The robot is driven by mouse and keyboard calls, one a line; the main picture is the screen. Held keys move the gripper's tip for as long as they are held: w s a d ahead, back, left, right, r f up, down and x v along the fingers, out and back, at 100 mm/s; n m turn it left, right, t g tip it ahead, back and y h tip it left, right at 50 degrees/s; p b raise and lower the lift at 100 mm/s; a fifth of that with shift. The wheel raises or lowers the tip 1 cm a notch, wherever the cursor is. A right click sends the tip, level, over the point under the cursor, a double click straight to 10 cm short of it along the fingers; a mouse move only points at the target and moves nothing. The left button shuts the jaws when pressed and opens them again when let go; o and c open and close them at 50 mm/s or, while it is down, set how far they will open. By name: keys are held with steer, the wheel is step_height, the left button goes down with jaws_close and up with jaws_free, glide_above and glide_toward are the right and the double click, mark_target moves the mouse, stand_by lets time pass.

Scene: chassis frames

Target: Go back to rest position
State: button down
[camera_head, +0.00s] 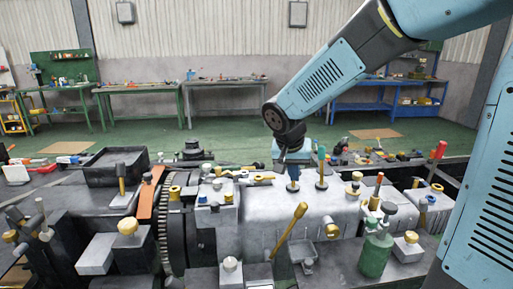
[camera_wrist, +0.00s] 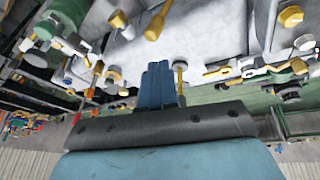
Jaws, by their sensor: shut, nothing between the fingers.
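My gripper (camera_head: 293,183) hangs at the end of my blue arm in the head view, just above the grey chassis block (camera_head: 265,215). In the wrist view its blue fingers (camera_wrist: 158,75) are together with nothing between them. The fingertips are close to the block's top; I cannot tell whether they touch it. A teal-handled tool (camera_head: 321,168) stands upright just right of the fingers.
A yellow-handled tool (camera_head: 290,230) leans at the front. A green bottle-like part (camera_head: 374,254) stands front right, and a red-handled tool (camera_head: 438,152) at the right. A black tray (camera_head: 115,168) is at the left. Workbenches line the far wall, with open green floor before them.

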steer(key=s+d+r+n, duration=0.1)
steer(key=s+d+r, duration=0.2)
steer(key=s, duration=0.3)
steer(key=s+d+r+n+t+y, duration=0.1)
steer(key=s+d+r, duration=0.1)
steer(key=s, duration=0.5)
steer(key=s+d+r+n+t+y, duration=0.1)
steer(key=s+d+r, duration=0.2)
steer(key=s+d, duration=0.2)
steer(key=shift+s+r, duration=0.3)
steer(key=shift+s, duration=0.65)
steer(key=shift+d, duration=0.1)
